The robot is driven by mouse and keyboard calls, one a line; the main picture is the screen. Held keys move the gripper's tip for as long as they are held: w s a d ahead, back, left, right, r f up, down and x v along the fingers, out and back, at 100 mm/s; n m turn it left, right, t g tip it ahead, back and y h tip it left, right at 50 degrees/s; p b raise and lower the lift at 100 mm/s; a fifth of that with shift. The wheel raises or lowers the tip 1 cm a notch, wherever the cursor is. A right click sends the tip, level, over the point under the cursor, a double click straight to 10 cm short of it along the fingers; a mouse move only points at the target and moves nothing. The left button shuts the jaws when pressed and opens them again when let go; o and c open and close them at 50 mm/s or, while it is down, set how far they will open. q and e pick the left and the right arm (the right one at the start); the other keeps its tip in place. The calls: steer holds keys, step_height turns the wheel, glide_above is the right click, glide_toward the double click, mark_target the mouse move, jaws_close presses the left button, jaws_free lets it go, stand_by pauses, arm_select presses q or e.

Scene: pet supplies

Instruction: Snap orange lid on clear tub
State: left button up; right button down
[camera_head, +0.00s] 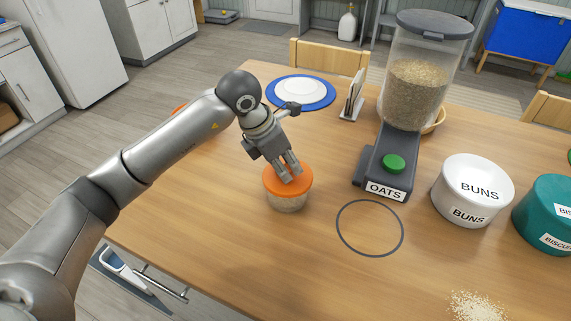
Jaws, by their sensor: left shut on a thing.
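The clear tub (287,202) stands upright on the wooden table, with pale contents showing through its wall. The orange lid (274,186) sits on top of the tub and covers its mouth. My left gripper (289,177) reaches down from above, its fingertips at the top of the lid. The fingers are close together and shut on the orange lid. Whether the lid's rim is fully seated all round cannot be told. My right gripper is not in view.
An oats dispenser (411,90) stands behind a dark ring (341,238) marked on the table. A white buns canister (473,190) and a teal biscuit canister (546,216) are at the right. Spilled grains (478,307) lie at the front. A blue-rimmed plate (322,98) lies behind.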

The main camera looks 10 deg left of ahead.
arm_select(q)
steer(key=shift+f+b, duration=0.15)
steer(key=shift+b, duration=0.45)
stand_by(1.0)
stand_by(0.3)
steer(key=o, duration=0.9)
steer(key=shift+o, duration=0.2)
steer(key=o, duration=0.5)
steer(key=shift+r+p, duration=1.8)
steer(key=shift+r, duration=1.7)
